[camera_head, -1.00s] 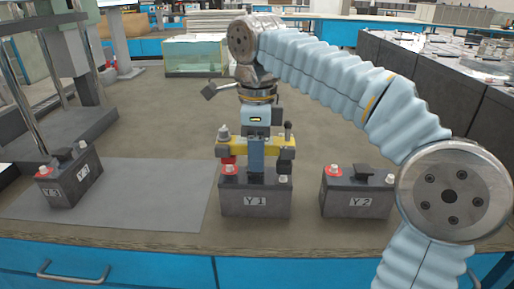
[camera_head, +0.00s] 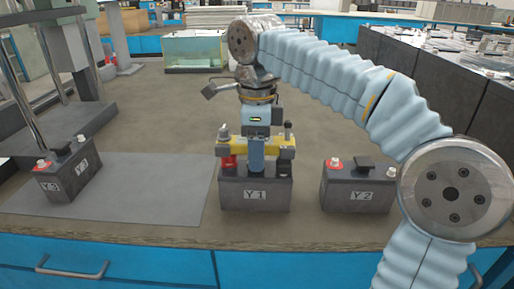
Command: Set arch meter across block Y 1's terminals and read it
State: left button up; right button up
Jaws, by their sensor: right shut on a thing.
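The arch meter (camera_head: 285,147) is a yellow crosspiece with a red leg at its left end and a dark leg at its right. My right gripper (camera_head: 257,155) is shut on its middle, fingers pointing down. It stands over block Y 1 (camera_head: 255,195), a dark battery block at the bench's front edge. The meter's ends line up with the block's two terminals, which are largely hidden behind its legs. They look to be touching or very close; I cannot tell which. I cannot make out a reading. My left gripper is not in view.
Block Y 2 (camera_head: 357,190) stands to the right, partly near my right arm. Block Y 3 (camera_head: 68,172) stands at the left by a grey mat (camera_head: 150,190). A glass tank (camera_head: 195,52) stands at the back. The bench middle is clear.

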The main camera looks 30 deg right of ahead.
jog(key=shift+f+b, duration=0.3)
jog(key=shift+f, duration=0.15)
jog(key=o, duration=1.4)
jog(key=shift+c, duration=0.2)
jog(key=shift+r, duration=0.1)
notch_tip(320, 180, up, 10)
jog(key=p, duration=0.4)
jog(key=shift+r+p, duration=0.4)
jog(key=shift+r, duration=0.55)
jog(key=shift+s, duration=0.1)
